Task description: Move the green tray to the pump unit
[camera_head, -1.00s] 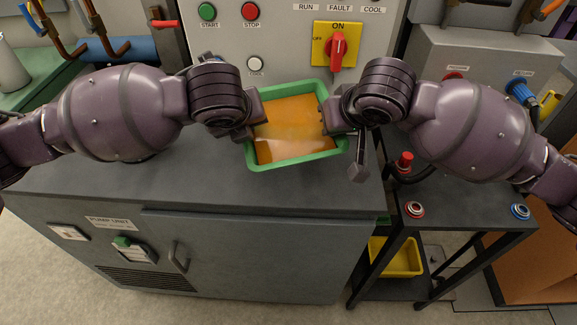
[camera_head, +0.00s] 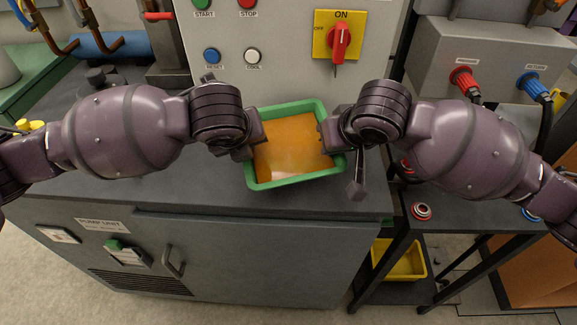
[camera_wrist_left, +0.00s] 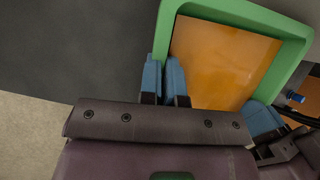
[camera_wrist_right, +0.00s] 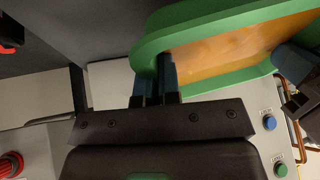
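The green tray (camera_head: 290,182) has a shiny orange inside and looks about level over the dark top of the pump unit (camera_head: 260,255). I cannot tell whether its base touches that top. My left gripper (camera_head: 255,138) is at the tray's left wall. In the left wrist view its blue fingers (camera_wrist_left: 165,80) straddle the green rim (camera_wrist_left: 162,40). My right gripper (camera_head: 326,132) is at the right wall. In the right wrist view its fingers (camera_wrist_right: 156,82) pinch the rim (camera_wrist_right: 146,52). Both grippers appear shut on the tray.
A grey control panel (camera_head: 285,75) with buttons and a red switch (camera_head: 340,42) stands behind the tray. To the right is a dark stand with a red-ringed port (camera_head: 421,211), hose connectors and a yellow bin (camera_head: 400,260) below. Bare counter lies left and front of the tray.

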